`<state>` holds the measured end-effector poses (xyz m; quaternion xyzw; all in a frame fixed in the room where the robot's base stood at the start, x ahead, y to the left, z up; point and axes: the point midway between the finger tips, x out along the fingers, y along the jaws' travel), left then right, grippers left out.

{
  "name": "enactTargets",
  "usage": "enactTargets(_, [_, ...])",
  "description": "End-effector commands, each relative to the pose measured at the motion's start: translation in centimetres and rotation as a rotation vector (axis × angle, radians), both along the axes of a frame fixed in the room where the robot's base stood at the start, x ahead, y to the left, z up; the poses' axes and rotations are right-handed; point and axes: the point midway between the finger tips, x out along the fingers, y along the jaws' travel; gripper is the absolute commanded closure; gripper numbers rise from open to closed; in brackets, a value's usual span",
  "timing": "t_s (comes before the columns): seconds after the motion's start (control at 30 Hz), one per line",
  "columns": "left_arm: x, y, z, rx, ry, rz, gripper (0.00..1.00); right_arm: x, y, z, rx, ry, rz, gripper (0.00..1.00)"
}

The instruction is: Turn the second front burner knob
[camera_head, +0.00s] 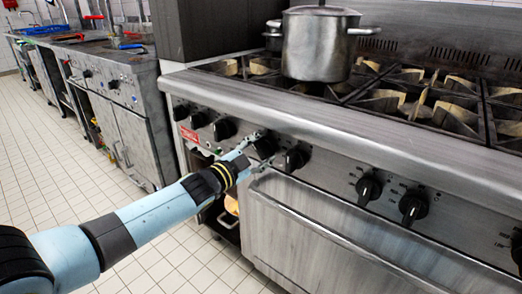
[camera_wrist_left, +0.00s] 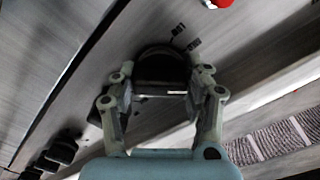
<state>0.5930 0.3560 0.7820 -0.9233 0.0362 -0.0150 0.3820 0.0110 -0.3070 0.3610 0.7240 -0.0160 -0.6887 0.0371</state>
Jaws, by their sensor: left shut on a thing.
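The stove's front panel (camera_head: 340,172) carries a row of black burner knobs. My left gripper (camera_head: 262,149) reaches in from the left and is shut on one black knob (camera_head: 265,145), in the middle part of the row. In the left wrist view the fingers of my left gripper (camera_wrist_left: 163,85) stand on both sides of this dark round knob (camera_wrist_left: 160,64), whose white pointer line lies about level in the picture. The knob's lower part is partly hidden between the fingers. My right gripper is not in view.
Neighbouring knobs sit close by on the left (camera_head: 224,129) and right (camera_head: 295,158). The oven door handle (camera_head: 330,232) runs below the panel. A steel pot (camera_head: 318,48) stands on the burner grates above. Tiled floor (camera_head: 60,170) is clear on the left.

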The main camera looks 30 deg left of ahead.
Motion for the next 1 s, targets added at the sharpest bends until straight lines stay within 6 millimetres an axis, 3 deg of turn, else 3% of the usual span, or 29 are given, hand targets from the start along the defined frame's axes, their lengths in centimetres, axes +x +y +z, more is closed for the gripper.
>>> enactTargets(0.03, [0.0,0.0,-0.1,0.0,0.002,0.001,0.47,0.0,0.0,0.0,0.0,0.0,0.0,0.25])
enactTargets(0.2, [0.0,0.0,0.0,0.001,0.001,0.0,0.28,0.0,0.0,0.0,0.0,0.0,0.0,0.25])
enactTargets(0.53, [-0.6,0.1,0.0,0.001,0.001,0.001,0.28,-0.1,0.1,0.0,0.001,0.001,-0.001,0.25])
enactTargets(1.0, [-9.9,0.8,-0.1,0.0,0.004,-0.001,0.28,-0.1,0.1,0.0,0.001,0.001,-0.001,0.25])
